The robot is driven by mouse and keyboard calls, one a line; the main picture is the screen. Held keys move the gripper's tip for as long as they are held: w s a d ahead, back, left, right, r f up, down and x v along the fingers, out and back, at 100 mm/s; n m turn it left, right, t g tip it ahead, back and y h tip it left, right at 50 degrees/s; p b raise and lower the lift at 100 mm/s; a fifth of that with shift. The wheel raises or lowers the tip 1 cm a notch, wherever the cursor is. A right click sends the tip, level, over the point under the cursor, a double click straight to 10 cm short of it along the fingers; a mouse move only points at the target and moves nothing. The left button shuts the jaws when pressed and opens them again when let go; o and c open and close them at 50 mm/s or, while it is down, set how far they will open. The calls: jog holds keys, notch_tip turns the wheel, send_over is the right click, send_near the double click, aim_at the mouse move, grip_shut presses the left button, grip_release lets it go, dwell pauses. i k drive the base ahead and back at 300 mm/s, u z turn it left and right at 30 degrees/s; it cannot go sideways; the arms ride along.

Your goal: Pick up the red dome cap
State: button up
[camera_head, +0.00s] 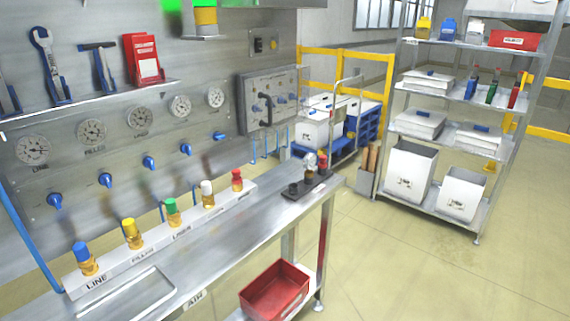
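A small red cap (237,175) sits on a brass-coloured base at the right end of a row on the metal bench (245,222). Blue (82,251), yellow (130,227), green (171,206) and white (207,188) caps stand left of it along a labelled strip. Another small red part (322,160) stands on a dark plate (306,190) at the bench's far right end, beside a pale rounded part. I cannot tell from shape which red piece is the dome cap. My gripper is not in view.
A gauge panel with blue valves (150,162) rises behind the bench. A tool shelf (95,102) juts out at upper left. A red bin (275,289) sits below the bench. A storage rack (480,149) stands at right. The floor between is clear.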

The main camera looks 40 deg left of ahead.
aim_at(237, 179)
jog(key=u, duration=0.45)
jog(key=i, duration=1.45)
jog(key=u, duration=1.7)
jog(key=i, duration=1)
jog(key=u, duration=0.75)
